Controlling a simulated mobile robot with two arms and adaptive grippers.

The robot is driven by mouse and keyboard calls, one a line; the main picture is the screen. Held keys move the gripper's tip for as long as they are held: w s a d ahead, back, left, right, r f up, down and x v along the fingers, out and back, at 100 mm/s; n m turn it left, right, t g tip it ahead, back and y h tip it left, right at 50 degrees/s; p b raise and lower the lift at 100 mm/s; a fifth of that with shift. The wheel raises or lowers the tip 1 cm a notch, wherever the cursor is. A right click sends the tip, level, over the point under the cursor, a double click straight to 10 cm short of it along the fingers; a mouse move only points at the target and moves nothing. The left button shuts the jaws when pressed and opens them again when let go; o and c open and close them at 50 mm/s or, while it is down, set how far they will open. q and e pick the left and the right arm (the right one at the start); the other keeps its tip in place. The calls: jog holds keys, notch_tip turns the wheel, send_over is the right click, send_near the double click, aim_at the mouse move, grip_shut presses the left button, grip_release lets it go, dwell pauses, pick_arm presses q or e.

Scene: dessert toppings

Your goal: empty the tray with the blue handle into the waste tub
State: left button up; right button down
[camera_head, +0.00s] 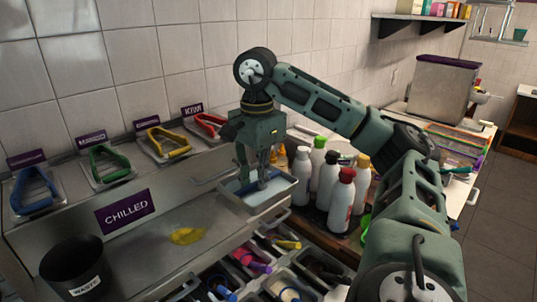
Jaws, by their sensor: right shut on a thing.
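A blue looped handle (37,190) stands on a steel tray or lid at the far left of the chilled counter. The black waste tub (75,266), labelled "WASTE", stands at the lower left in front of it. My right gripper (256,180) points down and is shut on part of a small steel tray (262,205) at the counter's right end. This tray has a pale bluish inside; my fingers hide its grip, so I cannot tell its handle's colour. My left gripper is not in view.
Green (110,164), yellow (166,145) and red (207,124) handles line the counter's back. A yellow spill (187,236) lies on the steel top. Several bottles (328,180) stand close right of the held tray. Open bins with coloured handles (258,265) lie below.

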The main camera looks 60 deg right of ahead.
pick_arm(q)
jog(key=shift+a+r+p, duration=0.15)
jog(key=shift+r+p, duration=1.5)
pick_arm(e)
jog(key=w+a+r, duration=0.1)
jog(key=w+a, duration=0.2)
jog(key=a, duration=0.6)
jog(key=w+a+r, duration=0.2)
jog(key=w+a, duration=0.1)
jog(key=a, duration=0.7)
jog(key=w+a+r, duration=0.2)
jog(key=w+a, duration=0.1)
jog(key=a, duration=0.6)
jog(key=shift+a+r, duration=0.15)
jog(key=shift+a, duration=0.05)
